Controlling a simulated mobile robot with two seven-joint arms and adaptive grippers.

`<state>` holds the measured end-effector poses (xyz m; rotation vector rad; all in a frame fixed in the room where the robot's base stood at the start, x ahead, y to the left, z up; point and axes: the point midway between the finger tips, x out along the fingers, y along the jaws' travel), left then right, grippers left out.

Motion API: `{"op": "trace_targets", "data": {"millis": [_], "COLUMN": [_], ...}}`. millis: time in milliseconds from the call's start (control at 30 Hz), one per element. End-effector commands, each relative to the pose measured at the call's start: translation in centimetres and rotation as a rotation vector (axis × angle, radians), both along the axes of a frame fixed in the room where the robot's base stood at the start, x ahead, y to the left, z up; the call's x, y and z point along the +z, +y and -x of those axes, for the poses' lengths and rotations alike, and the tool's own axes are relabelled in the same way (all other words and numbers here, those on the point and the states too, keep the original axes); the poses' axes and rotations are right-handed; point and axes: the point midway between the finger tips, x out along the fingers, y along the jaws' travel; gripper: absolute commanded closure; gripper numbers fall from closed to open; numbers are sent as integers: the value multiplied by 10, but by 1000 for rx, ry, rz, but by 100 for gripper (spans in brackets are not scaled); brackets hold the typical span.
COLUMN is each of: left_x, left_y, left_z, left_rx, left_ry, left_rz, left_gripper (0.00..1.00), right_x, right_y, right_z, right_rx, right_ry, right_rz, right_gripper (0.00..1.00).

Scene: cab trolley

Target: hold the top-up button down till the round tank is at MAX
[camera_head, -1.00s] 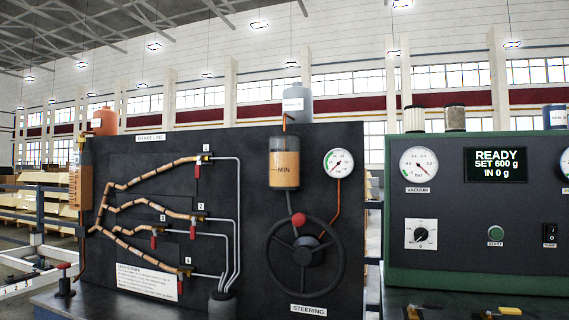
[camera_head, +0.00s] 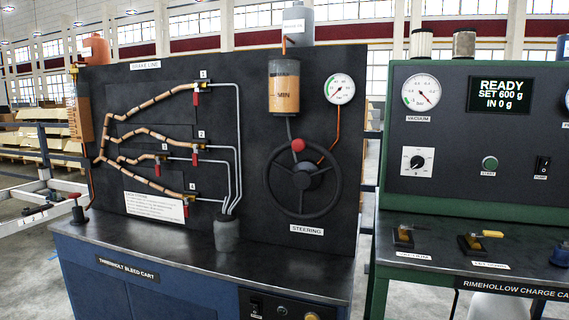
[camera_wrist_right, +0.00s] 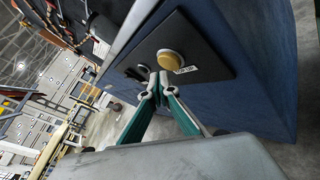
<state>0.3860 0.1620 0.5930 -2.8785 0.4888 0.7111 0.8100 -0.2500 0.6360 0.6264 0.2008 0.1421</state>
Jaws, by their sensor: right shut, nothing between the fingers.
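The round tank (camera_head: 284,89) is mounted on the black board above the steering wheel. Its lower part shows amber fluid around a MIN mark, and I cannot make out a MAX mark. The round amber top-up button (camera_wrist_right: 169,60) sits on a black plate on the blue cart front, with a small white label beside it. Only its top edge shows at the bottom of the head view (camera_head: 312,316). My right gripper (camera_wrist_right: 157,85) is shut and empty, its tips close to the button and appearing just short of it. My left gripper is out of view.
A black switch (camera_wrist_right: 138,73) is beside the button on the same plate. The cart top (camera_head: 180,250) carries a dark pot (camera_head: 228,234). The green charge cart (camera_head: 480,215) stands to the right, its screen reading READY. Open floor shows at the left.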

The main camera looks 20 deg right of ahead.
Motion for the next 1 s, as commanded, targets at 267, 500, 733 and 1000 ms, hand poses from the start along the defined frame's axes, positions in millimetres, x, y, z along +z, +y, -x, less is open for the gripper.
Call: {"op": "trace_targets", "data": {"millis": [267, 500, 733, 1000], "left_x": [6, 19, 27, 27], "left_y": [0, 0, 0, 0], "left_z": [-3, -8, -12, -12], "left_rx": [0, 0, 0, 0], "left_ry": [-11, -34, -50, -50], "left_rz": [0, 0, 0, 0], "left_gripper": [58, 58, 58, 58], "right_x": [1, 2, 2, -1], "right_y": [5, 17, 27, 28], "right_z": [7, 24, 39, 42], "right_rx": [1, 1, 0, 0], "right_ry": [0, -2, -1, 1], "right_rz": [0, -1, 0, 0], "right_gripper": [100, 100, 100, 100]}}
